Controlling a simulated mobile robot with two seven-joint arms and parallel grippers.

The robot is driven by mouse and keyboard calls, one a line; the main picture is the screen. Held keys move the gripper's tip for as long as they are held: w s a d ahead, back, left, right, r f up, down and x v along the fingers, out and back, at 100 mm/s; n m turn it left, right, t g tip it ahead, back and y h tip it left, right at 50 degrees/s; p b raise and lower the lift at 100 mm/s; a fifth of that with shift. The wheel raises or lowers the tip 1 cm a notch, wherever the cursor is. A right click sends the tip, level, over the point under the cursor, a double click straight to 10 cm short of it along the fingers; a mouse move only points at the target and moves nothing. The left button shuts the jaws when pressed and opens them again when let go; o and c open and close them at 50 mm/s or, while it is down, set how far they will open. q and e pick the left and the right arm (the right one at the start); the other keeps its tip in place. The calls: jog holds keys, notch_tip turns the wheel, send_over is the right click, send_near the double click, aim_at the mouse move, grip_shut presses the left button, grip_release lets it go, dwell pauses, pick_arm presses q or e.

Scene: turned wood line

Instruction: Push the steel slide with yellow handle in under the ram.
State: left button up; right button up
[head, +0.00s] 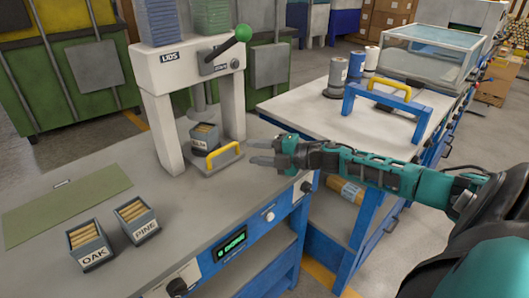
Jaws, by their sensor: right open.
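The steel slide (213,170) with its yellow handle (223,155) lies on the grey bench at the front of the white press (159,111). It sticks out part-way toward the right front. A small grey box (205,138) of wooden pegs stands on it, its label too small to read surely. The ram (201,104) hangs above and behind that box. My right gripper (256,152) is open and empty, just right of the yellow handle, its fingers pointing left toward it. There appears to be a gap between them. My left gripper is out of view.
Two peg boxes, OAK (90,246) and PINE (138,220), stand at the front left beside a green mat (62,208). A lever with a green knob (243,33) juts from the press. A blue frame with a yellow handle (388,99) stands on the right table.

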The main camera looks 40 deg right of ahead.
jog(key=shift+v, duration=0.85)
